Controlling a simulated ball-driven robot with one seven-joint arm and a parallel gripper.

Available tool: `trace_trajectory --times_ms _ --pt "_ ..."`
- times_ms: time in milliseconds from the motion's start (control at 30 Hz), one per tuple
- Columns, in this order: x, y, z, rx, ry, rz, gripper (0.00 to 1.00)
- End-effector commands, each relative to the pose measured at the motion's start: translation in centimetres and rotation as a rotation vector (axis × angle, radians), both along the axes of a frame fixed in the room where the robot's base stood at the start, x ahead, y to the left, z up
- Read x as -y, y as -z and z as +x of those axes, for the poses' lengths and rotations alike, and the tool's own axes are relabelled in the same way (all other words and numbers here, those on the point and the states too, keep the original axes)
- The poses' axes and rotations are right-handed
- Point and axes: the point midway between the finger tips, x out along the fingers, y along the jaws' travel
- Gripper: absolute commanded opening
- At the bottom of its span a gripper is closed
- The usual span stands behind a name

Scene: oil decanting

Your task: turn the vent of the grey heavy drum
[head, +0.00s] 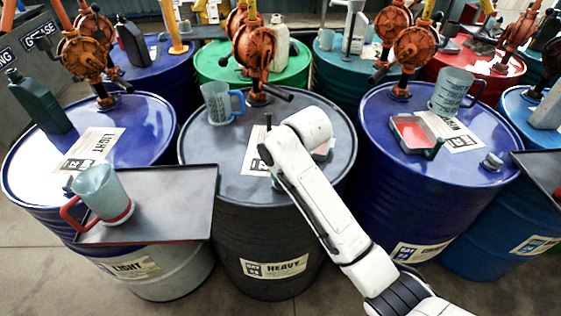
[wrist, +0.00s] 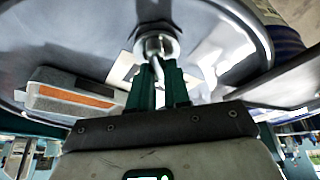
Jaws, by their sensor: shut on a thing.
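The grey heavy drum (head: 212,150) stands upright in the middle of the head view, with a HEAVY label on its front. Its lid (wrist: 200,20) fills the top of the wrist view. The vent (wrist: 155,43), a small round metal fitting with a bent stem, is on this lid. My gripper (wrist: 160,72) has dark green fingers closed on the vent's stem. In the head view my white arm reaches over the front of the lid and hides the vent and most of the gripper.
A clear jug with a blue handle (head: 217,103) and an orange pump (head: 254,45) stand at the lid's back. A grey box with an orange stripe (wrist: 70,95) lies beside the gripper. A dark tray (head: 180,190) with a red-handled jug (head: 102,190) is left. Blue drums flank both sides.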

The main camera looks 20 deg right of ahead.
Motion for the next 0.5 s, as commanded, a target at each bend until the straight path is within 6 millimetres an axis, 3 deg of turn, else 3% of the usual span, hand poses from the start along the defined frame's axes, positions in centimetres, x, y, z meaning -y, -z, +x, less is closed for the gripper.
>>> trace_trajectory --times_ms 500 --pt "0.08 -0.30 0.07 0.002 0.373 0.000 0.00"
